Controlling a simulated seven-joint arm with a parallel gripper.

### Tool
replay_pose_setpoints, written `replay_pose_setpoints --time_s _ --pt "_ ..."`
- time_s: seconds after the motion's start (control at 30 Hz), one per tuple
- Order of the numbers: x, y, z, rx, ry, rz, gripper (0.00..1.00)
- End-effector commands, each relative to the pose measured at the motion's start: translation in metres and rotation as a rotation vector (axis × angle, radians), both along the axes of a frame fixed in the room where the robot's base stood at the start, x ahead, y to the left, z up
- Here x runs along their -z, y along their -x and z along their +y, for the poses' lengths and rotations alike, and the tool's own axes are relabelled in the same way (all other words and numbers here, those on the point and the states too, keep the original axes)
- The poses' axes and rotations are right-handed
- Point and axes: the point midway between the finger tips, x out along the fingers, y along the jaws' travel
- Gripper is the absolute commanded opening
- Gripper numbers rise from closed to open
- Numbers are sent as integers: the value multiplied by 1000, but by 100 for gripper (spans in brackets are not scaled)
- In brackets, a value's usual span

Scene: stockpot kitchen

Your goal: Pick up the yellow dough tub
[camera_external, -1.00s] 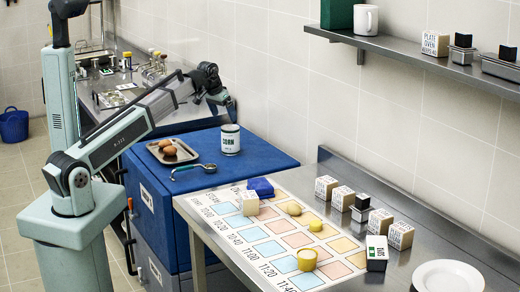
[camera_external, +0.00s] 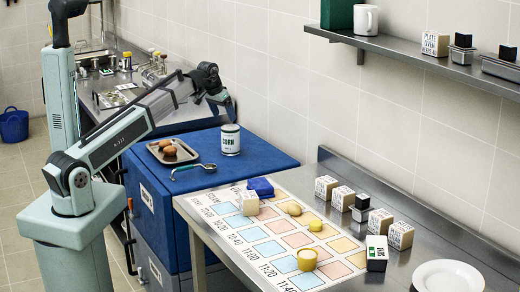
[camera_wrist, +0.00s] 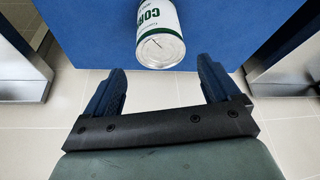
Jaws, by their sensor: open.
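A yellow tub (camera_external: 307,260), short and round with a paler top, stands upright on the printed chart on the steel table. A smaller yellow piece (camera_external: 315,226) and a pale round lump (camera_external: 294,209) sit farther back on the chart. My gripper (camera_external: 226,106) is up over the blue cabinet, well to the left of and behind the tub. In the wrist view my gripper (camera_wrist: 161,70) is open, with nothing held between its fingers. The tub is outside the wrist view.
A white CORN can (camera_external: 230,139) stands on the blue cabinet (camera_external: 262,158) near my gripper; it also shows in the wrist view (camera_wrist: 158,35). Labelled blocks (camera_external: 326,188), a blue item (camera_external: 260,187) and a white plate (camera_external: 448,277) share the table. A shelf (camera_external: 410,50) overhangs behind.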

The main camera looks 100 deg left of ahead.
Motion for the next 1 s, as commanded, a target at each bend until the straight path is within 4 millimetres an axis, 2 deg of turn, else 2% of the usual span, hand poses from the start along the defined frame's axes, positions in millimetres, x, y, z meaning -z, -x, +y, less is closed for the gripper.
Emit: replay_pose_setpoints --time_s 0.23,0.37,0.47,0.67,0.87,1.0 --pt "0 -4 -2 6 0 0 90" --pt "0 -27 -14 41 0 0 90" --pt "0 -59 -32 92 0 0 90" --pt "0 -130 -83 211 0 0 90" --pt "1 -194 -141 330 1 1 90" --pt "1 -235 -186 414 1 1 90"
